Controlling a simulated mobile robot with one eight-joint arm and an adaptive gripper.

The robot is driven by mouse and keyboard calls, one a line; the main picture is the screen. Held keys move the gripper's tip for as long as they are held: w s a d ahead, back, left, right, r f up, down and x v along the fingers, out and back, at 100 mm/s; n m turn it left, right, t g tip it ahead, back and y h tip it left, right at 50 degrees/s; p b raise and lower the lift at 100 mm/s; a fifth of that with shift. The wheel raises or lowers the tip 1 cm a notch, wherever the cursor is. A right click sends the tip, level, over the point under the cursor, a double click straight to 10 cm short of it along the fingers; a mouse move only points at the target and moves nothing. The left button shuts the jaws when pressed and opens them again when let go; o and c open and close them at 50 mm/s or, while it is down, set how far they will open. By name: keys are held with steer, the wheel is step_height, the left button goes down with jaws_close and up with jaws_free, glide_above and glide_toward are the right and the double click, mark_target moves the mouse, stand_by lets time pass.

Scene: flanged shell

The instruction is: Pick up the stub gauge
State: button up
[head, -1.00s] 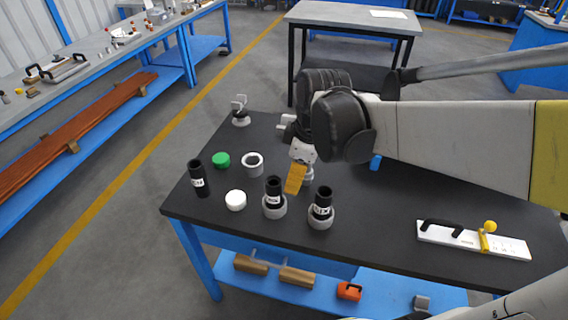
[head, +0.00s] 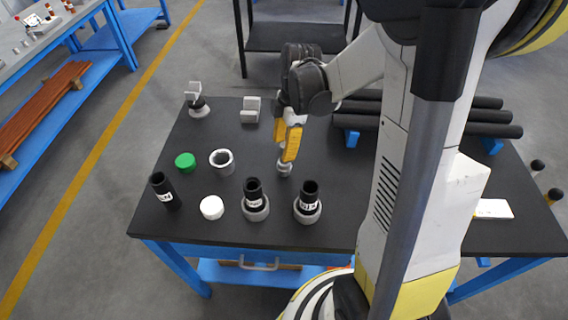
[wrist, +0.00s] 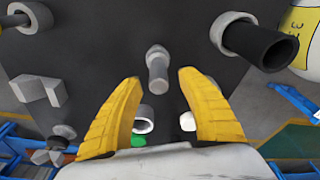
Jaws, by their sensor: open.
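A small grey stub-shaped piece (head: 284,167), which I take to be the stub gauge, stands upright on the dark table top, right of the middle of the loose items. In the wrist view the same grey piece (wrist: 157,68) lies ahead, between the yellow fingertips, with its rounded head toward the top. My gripper (head: 288,158) is open and empty, with yellow fingers pointing down just above the piece. In the wrist view both fingers of my gripper (wrist: 157,80) are spread apart. I cannot tell how much height separates the fingertips from it.
Two black labelled tubes (head: 254,193) (head: 308,197) stand in grey collars near the front edge; a third black tube (head: 164,190) stands left. A grey ring (head: 221,161), green cap (head: 185,161) and white cap (head: 211,207) lie nearby.

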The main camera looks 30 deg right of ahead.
mark_target(281, 162)
steer(key=f+b, duration=0.1)
steer(key=f, duration=0.1)
steer(key=f+b, duration=0.1)
steer(key=f, duration=0.1)
steer(key=shift+w+a+f, duration=0.1)
steer(key=shift+a+f, duration=0.1)
steer(key=shift+r, duration=0.1)
jaws_close()
